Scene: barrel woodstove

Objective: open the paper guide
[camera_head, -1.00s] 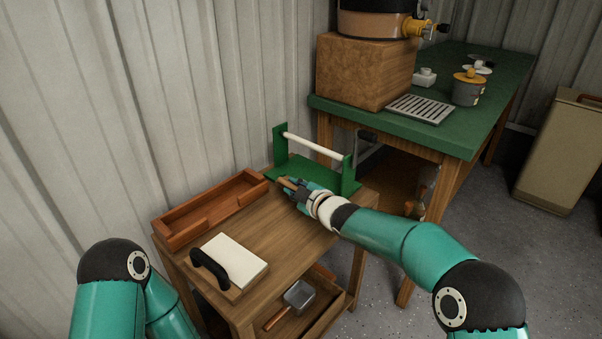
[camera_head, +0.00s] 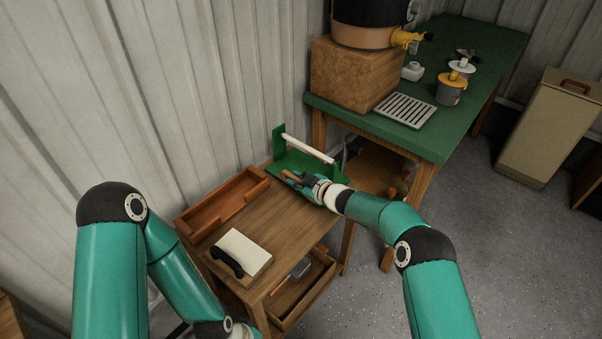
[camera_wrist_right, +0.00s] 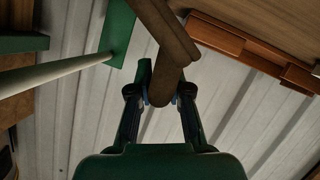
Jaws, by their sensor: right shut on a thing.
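A green stand (camera_head: 279,140) with a pale rod (camera_head: 308,150) across it sits at the back of the small wooden table. This seems to be the paper guide. My right gripper (camera_head: 290,177) is at the stand's front edge, shut on a brown wooden bar (camera_head: 296,175). In the right wrist view the brown bar (camera_wrist_right: 168,45) sits between the fingertips (camera_wrist_right: 160,95), beside the green upright (camera_wrist_right: 118,40) and the rod (camera_wrist_right: 60,70). How the bar joins the stand is unclear. My left arm shows at lower left, with its gripper out of view.
The small table (camera_head: 290,225) bears a reddish wooden tray (camera_head: 222,205) and a pale block with a black handle (camera_head: 243,250). Its open drawer (camera_head: 305,290) holds a metal scoop. A green-topped bench (camera_head: 400,140) stands behind at right. The wall is close at left.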

